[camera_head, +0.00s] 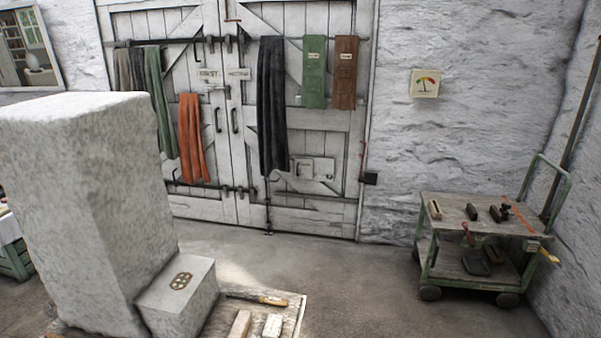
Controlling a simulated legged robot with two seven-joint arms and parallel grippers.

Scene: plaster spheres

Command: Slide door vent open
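White plank double doors (248,206) stand in the back wall, with dark handles near the middle seam. A small pale panel with a dark spot (316,169) sits low on the right door leaf; it may be the vent, and I cannot tell whether it is open. Dark, green and orange cloths hang on the doors, and the dark cloth (272,105) hangs just left of the panel. A green board (315,72) and a brown board (345,73) hang above it. Neither of my grippers is in view.
A large pale stone block (85,200) fills the left foreground, with a smaller block (178,294) and a low board with tools (290,302) beside it. A green cart (485,233) with tools stands at the right wall. Bare floor (350,275) lies between.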

